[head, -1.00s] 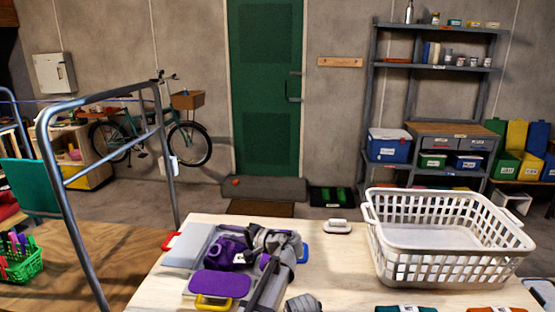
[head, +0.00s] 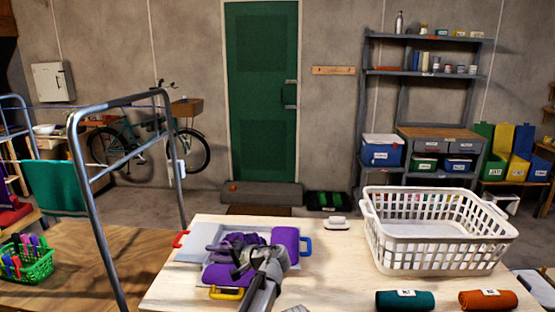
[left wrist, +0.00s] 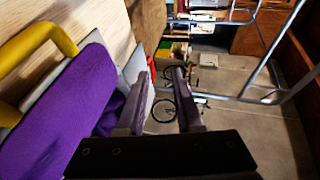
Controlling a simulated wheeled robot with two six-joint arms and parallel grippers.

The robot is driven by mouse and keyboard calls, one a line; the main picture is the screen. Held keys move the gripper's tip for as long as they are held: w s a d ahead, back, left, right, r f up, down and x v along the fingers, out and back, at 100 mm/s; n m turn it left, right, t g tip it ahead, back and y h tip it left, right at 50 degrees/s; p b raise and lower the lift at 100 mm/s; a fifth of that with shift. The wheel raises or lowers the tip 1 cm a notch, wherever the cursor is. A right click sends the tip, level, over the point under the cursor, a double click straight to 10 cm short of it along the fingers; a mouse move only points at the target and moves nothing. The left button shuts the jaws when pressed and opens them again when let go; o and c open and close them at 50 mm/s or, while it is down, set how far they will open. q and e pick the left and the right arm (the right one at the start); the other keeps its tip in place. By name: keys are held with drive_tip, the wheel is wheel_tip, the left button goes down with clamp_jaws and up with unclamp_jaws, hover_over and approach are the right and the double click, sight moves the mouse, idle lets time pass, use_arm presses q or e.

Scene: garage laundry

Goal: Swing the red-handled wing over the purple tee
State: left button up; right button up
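The grey folding board lies on the pale table. Its left wing (head: 193,247) is bare grey and flat, with a red handle (head: 180,239) at its outer edge. The purple tee (head: 285,241) covers the right wing by the blue handle (head: 305,247) and the front wing by the yellow handle (head: 227,293). My left gripper (head: 214,246) is over the middle of the board, hiding part of the tee. In the left wrist view its fingers (left wrist: 165,88) are apart and empty, with the red handle (left wrist: 152,64) just beyond them. My right gripper is not in view.
A white laundry basket (head: 437,262) stands on the right of the table. Teal (head: 405,300) and orange (head: 487,299) rolls lie at the front right. A small white-topped block (head: 336,224) is behind the board. A metal frame (head: 122,170) rises at the left.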

use_arm(q)
drive_tip(key=s+a+f+g+h, duration=0.1)
drive_tip(key=s+f, duration=0.1)
drive_tip(key=s, duration=0.1)
drive_tip(key=s+a+f+n+g+h, duration=0.1)
drive_tip(key=s+f+h, duration=0.1)
drive_tip(key=s+f, duration=0.1)
drive_tip(key=s+a+f+n+g+h, duration=0.1)
drive_tip(key=s+f, duration=0.2)
drive_tip(key=shift+s+a+f, duration=0.1)
drive_tip(key=shift+a+f, duration=0.1)
drive_tip(key=shift+a, duration=0.2)
drive_tip(key=s+d+f+n+g+h, duration=0.1)
drive_tip(key=s+d+f+h, duration=0.3)
drive_tip(key=s, duration=0.3)
drive_tip(key=s+d+f+n+g+h, duration=0.1)
drive_tip(key=s+d+f+g+h, duration=0.15)
drive_tip(key=s+h, duration=0.4)
drive_tip(key=s+d+r+m+y+p, duration=0.2)
drive_tip(key=s+d+m+p, duration=0.1)
drive_tip(key=s+d, duration=0.4)
drive_tip(key=d, duration=0.3)
drive_tip(key=shift+w+d+r, duration=0.1)
drive_tip(key=shift+d, duration=0.05)
